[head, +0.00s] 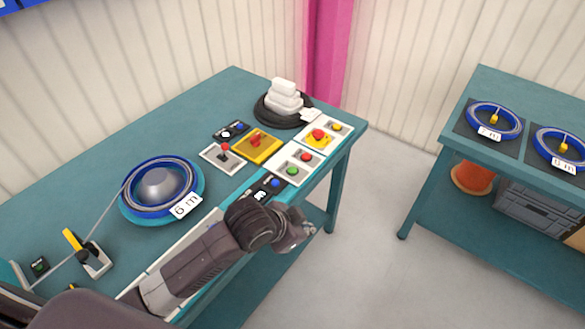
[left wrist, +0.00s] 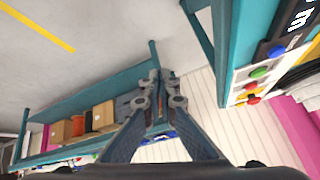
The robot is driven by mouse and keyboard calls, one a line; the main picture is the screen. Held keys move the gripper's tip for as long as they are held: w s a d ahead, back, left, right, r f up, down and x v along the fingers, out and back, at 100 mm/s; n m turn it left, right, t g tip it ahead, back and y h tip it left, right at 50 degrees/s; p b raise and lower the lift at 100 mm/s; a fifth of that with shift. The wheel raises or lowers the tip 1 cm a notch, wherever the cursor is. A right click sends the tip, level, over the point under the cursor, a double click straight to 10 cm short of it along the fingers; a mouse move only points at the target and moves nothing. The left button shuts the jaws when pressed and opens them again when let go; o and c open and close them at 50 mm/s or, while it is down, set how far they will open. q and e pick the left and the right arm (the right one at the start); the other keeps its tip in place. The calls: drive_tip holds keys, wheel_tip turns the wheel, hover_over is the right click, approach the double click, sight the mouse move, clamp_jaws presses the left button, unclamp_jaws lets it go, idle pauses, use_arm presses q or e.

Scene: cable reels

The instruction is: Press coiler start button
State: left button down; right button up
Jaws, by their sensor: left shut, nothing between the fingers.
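A white button panel (head: 294,164) with a green button (head: 292,171) and a red button (head: 306,157) lies along the table's right edge. Beside it is a black box with a blue button (head: 275,182). I cannot read which is the coiler start button. My left gripper (head: 306,230) is shut and empty, out past the table edge, below the panel in the picture and apart from the buttons. In the left wrist view its fingers (left wrist: 163,84) point away from the table, with the green button (left wrist: 258,72) and blue button (left wrist: 276,50) at right. My right gripper is out of view.
The teal table (head: 95,180) holds a blue reel (head: 128,196) marked 6 m, a yellow box (head: 257,146) with a red lever, a joystick (head: 222,152) and a black coil (head: 265,110) with white blocks. A second table (head: 455,165) with reels stands right. Open floor lies between.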

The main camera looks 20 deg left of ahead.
use_arm(q)
drive_tip(key=w+a+r+m, duration=0.1)
drive_tip(key=w+a+r, duration=0.2)
drive_tip(key=w, duration=0.3)
drive_tip(key=w+a+r+m+t, duration=0.1)
drive_tip(key=w+a+r, duration=0.2)
drive_tip(key=w, duration=0.4)
drive_tip(key=w+a+r+m+t+y, duration=0.1)
drive_tip(key=w+a+r, duration=0.3)
drive_tip(key=w, duration=0.2)
drive_tip(key=shift+w+r, duration=0.2)
drive_tip(key=shift+r, duration=0.05)
drive_tip(key=shift+a+f, duration=0.1)
drive_tip(key=b, duration=0.8)
hover_over(291, 171)
wheel_tip(291, 171, down, 6)
drive_tip(key=shift+f, duration=0.25)
drive_tip(key=shift+w+f, duration=0.1)
drive_tip(key=shift+f, duration=0.95)
